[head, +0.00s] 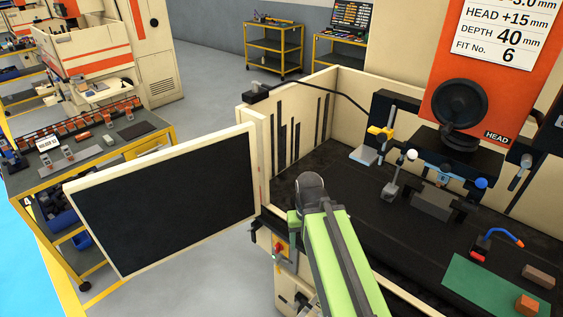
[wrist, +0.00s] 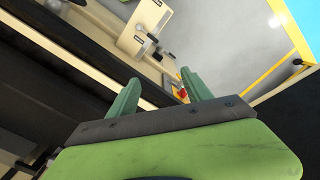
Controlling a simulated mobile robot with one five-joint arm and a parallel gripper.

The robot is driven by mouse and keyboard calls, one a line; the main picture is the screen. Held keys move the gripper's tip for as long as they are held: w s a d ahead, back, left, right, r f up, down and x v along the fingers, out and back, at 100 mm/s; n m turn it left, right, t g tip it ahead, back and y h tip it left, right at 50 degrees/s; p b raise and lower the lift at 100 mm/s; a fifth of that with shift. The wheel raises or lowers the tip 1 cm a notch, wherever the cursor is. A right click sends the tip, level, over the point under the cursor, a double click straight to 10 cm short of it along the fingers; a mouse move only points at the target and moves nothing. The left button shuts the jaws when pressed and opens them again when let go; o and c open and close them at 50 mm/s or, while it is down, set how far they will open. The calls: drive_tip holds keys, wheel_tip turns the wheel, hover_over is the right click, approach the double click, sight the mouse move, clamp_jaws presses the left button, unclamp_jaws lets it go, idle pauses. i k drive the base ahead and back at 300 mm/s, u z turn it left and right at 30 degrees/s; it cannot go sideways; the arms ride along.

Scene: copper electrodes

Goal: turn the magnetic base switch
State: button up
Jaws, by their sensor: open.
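My gripper (wrist: 160,90) shows two green fingers spread apart in the wrist view, with nothing between them. In the head view my green arm reaches up to the machine tank's front left corner, and its fingers are mostly hidden there. A small grey stand with a rod and white round head (head: 390,191), possibly the magnetic base, is on the dark machine bed, right of my arm and apart from it. I cannot make out a base switch on either.
An open tank door (head: 165,208) stands left of my arm. A red and yellow button (head: 280,248) is on the machine front and also shows in the wrist view (wrist: 182,93). The orange machine head (head: 490,85) overhangs the bed. A green mat (head: 480,283) lies at right.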

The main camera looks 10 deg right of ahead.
sight(479, 257)
drive_tip(key=z, duration=1.4)
drive_tip(key=k, duration=0.95)
drive_tip(key=z, duration=0.25)
drive_tip(key=i, duration=1)
drive_tip(key=z, duration=0.35)
drive_tip(key=k, duration=0.15)
drive_tip(key=u, duration=0.3)
